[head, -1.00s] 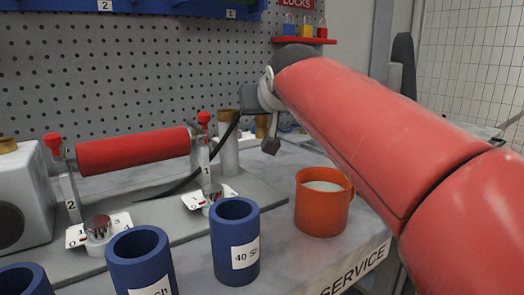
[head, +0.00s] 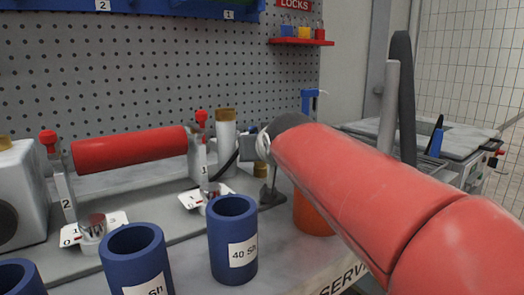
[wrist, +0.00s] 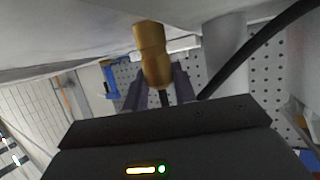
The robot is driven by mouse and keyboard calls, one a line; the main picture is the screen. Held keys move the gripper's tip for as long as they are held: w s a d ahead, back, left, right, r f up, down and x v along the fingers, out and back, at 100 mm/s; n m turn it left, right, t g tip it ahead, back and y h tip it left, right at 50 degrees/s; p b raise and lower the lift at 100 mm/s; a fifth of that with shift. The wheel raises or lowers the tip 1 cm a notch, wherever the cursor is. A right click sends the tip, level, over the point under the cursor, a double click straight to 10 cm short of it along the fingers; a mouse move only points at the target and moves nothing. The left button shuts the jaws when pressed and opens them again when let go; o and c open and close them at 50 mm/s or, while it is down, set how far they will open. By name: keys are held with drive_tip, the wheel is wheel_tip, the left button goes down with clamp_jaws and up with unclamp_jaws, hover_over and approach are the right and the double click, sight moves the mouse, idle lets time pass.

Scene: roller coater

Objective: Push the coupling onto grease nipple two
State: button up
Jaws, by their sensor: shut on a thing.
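In the head view, my gripper (head: 268,192) is at the right of the roller stand, partly hidden by my red arm. A small brass piece, apparently the coupling (head: 260,170), shows beside its fingers. In the wrist view, the brass coupling (wrist: 152,55) stands between the two dark fingers of my gripper (wrist: 158,84), which is shut on it. A pale surface lies close above the coupling's end in that view. I cannot make out grease nipple two in either view. A bracket marked 2 (head: 64,188) stands at the roller's left end.
A red roller (head: 130,150) spans two brackets. Blue cylinders (head: 232,240) stand in front. An orange mug (head: 308,217) is partly behind my arm. A black hose (wrist: 255,48) crosses the wrist view. A brass-topped pale post (head: 226,140) stands left of my gripper.

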drive_tip(key=o, duration=1)
drive_tip(key=shift+f, duration=0.1)
drive_tip(key=shift+o, duration=0.2)
